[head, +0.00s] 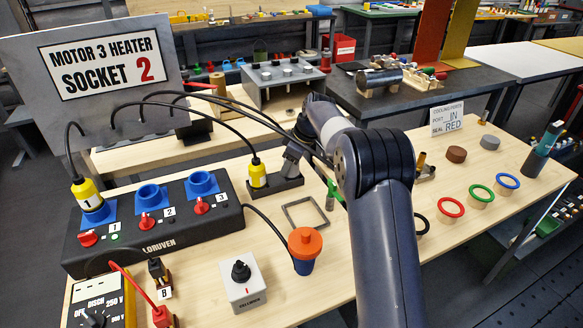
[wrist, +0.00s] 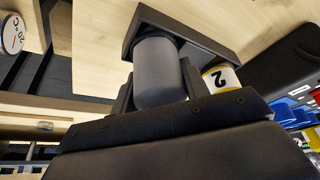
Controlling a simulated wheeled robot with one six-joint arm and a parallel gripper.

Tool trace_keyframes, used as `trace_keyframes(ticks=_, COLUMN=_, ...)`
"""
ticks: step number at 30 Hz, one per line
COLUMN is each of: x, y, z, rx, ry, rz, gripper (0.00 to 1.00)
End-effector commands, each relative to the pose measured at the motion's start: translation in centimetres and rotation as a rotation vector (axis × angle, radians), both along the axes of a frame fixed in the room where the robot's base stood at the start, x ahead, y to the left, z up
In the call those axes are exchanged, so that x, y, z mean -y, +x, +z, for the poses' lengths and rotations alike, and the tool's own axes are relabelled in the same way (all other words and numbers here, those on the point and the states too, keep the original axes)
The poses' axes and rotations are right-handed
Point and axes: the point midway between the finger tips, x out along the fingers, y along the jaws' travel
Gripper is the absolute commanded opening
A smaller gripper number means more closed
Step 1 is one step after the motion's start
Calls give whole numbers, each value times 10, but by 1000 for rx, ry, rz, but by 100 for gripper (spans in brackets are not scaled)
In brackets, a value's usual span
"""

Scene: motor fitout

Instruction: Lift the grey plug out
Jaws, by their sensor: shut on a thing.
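The grey plug (wrist: 160,75) is between the jaws of my gripper (wrist: 155,102) in the wrist view, and the jaws are shut on it. Its far end is at the black holder (wrist: 185,22); how deep it sits is hidden. In the head view the grey plug (head: 291,163) stands at the right side of the black holder (head: 284,190), under my gripper (head: 297,146), partly covered by it. A yellow plug (head: 257,174) stands in the holder's left side; the wrist view shows it marked 2 (wrist: 218,77), close beside my gripper.
A black socket box (head: 150,225) with three blue sockets stands left; yellow plug 1 (head: 87,193) is in its first socket. Black cables arch from the sign panel (head: 100,70) close by my gripper. An orange-topped blue cup (head: 304,250) and a square frame (head: 304,212) are in front.

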Motion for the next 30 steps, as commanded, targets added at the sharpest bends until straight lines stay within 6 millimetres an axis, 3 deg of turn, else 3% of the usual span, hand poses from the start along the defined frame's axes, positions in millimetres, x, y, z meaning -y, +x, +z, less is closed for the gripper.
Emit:
trace_keyframes(ticks=7, x=0, y=0, z=1, rx=1, ry=1, rz=0, gripper=17)
trace_keyframes(ticks=16, x=0, y=1, z=8, rx=4, ry=1, rz=0, gripper=16)
trace_keyframes(ticks=30, x=0, y=1, z=92, rx=4, ry=1, rz=1, gripper=16)
